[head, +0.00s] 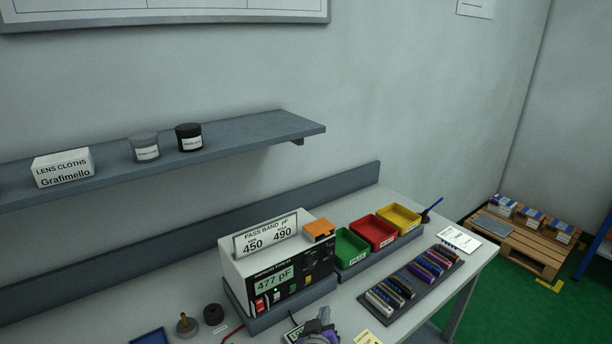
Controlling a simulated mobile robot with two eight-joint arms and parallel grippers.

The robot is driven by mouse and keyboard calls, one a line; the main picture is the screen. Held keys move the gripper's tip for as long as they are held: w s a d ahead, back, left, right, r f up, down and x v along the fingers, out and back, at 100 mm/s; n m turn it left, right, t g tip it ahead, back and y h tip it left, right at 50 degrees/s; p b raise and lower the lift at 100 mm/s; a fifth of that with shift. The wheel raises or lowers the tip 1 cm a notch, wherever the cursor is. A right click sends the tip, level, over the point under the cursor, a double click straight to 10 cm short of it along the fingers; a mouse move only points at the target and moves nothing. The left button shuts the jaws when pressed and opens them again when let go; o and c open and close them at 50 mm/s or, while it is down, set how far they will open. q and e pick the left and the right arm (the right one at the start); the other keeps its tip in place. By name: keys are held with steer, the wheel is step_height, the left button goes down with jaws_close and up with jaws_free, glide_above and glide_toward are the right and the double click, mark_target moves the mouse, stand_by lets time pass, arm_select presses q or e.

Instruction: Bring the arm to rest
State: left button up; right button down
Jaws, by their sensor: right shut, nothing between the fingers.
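My right gripper (319,327) shows at the bottom edge of the head view, grey with purple parts, low over the front of the bench (210,271). It is shut with nothing seen between its fingers, and most of its arm is out of the picture. It is in front of the white meter (243,268), which reads 477 pF under a pass band sign (266,234) showing 450 and 490. My left gripper is not in view.
Green (350,249), red (373,232) and yellow (399,218) bins stand behind a dark tray (449,278) of several coloured sticks. A black knob (213,314) and a brass-topped piece (187,324) are at left. A shelf (245,137) overhangs the back. A pallet (520,239) stands right.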

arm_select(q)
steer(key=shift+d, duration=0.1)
arm_select(e)
steer(key=s+d+f+m+g, duration=0.15)
steer(key=s+d+g, duration=0.35)
steer(key=s+d, duration=0.8)
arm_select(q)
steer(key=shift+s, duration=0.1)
arm_select(e)
steer(key=s+d+f+m+g+y, duration=0.1)
steer(key=s+f+m+g+y, duration=0.1)
steer(key=s, duration=1)
steer(key=shift+f+g, duration=0.3)
steer(key=shift+g, duration=0.2)
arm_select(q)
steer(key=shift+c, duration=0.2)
arm_select(e)
steer(key=shift+d, duration=0.1)
